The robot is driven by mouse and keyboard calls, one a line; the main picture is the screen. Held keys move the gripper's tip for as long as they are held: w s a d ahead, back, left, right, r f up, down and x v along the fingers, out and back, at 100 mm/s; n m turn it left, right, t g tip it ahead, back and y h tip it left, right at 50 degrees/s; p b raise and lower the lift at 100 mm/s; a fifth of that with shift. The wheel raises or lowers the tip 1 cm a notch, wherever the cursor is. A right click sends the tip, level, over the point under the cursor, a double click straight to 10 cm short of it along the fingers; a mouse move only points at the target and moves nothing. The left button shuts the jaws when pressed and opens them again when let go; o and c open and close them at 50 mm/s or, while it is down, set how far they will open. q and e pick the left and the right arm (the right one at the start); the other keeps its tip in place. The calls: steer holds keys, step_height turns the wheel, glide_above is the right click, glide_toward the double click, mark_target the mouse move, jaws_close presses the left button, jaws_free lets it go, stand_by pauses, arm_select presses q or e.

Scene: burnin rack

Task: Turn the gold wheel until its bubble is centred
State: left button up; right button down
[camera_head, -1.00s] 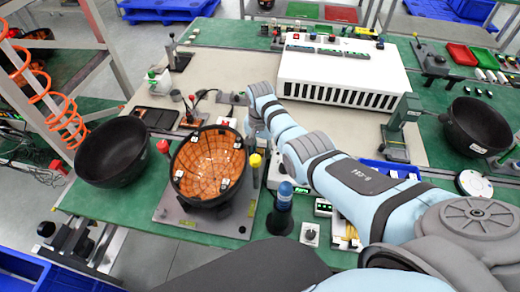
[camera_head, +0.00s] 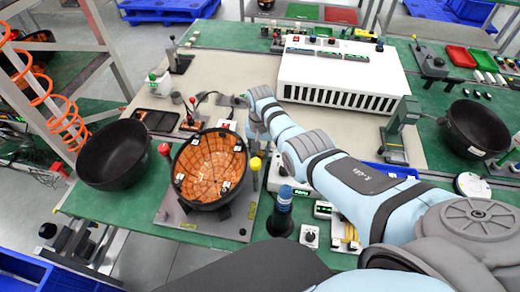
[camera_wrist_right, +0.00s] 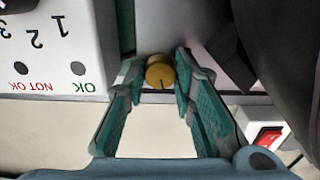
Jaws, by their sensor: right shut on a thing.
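In the right wrist view the gold wheel (camera_wrist_right: 160,72) sits between the two fingertips of my right gripper (camera_wrist_right: 162,78), which is shut on it. A dark line marks the wheel's face. In the head view a yellow knob (camera_head: 255,163), seemingly the same wheel, stands at the right edge of the black bowl with an orange lining (camera_head: 211,165). The bowl rests on a grey plate (camera_head: 190,224). I cannot make out a bubble in either view. My left gripper is not in view.
A white panel marked OK and NOT OK (camera_wrist_right: 50,50) and a red rocker switch (camera_wrist_right: 266,136) flank the gripper. A red knob (camera_head: 163,148) and an empty black bowl (camera_head: 112,153) stand left. A blue-topped post (camera_head: 284,196) is close to the plate. A white vented box (camera_head: 345,75) stands behind.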

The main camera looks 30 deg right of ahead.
mark_target(261, 154)
steer(key=n+p, duration=0.1)
steer(key=n, duration=0.4)
steer(key=shift+n, duration=0.3)
steer(key=n, duration=0.6)
steer(key=shift+n, duration=0.3)
steer(key=c, duration=1.6)
jaws_free()
steer(key=shift+r, duration=0.1)
step_height(261, 154, up, 12)
